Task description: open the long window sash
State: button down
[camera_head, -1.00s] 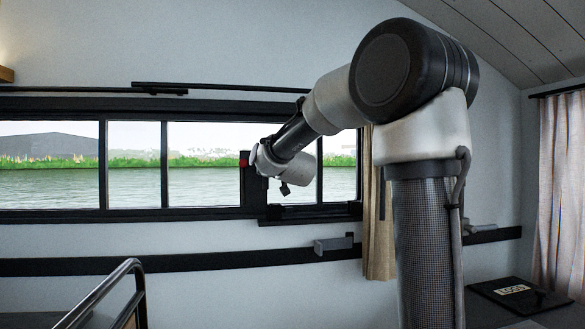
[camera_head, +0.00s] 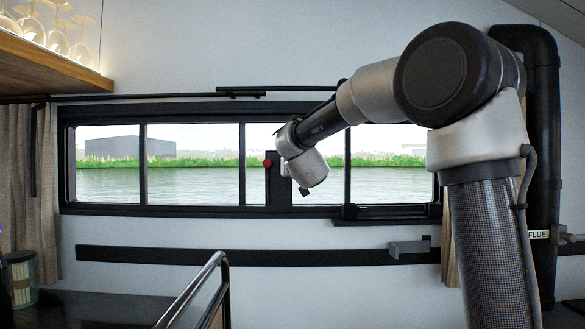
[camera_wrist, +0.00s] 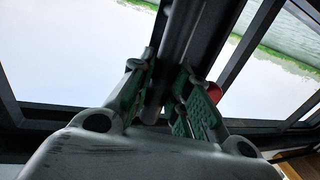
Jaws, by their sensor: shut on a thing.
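The long window (camera_head: 190,211) has a black frame set in the pale wall, with several dark uprights across it and water behind. My gripper (camera_wrist: 160,85) is shut on a grey vertical bar handle (camera_wrist: 178,35) in the wrist view. In the head view my gripper (camera_head: 283,167) is at a dark upright (camera_head: 272,190) of the sash, partly hidden behind my own wrist. A red knob (camera_head: 268,163) sits on this upright, just left of my gripper; it also shows beside the right finger in the wrist view (camera_wrist: 215,93).
A black rail (camera_head: 180,256) with a grey bracket (camera_head: 408,248) runs below the window. A metal handrail (camera_head: 200,283) stands in front at lower centre. A wooden shelf with glasses (camera_head: 50,55) is at upper left. A black flue pipe (camera_head: 545,120) stands at the right.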

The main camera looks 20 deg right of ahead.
jog(key=shift+r, duration=0.1)
jog(key=c, duration=1.3)
grip_release()
jog(key=s, duration=0.8)
jog(key=s+a, duration=0.1)
jog(key=s, duration=0.3)
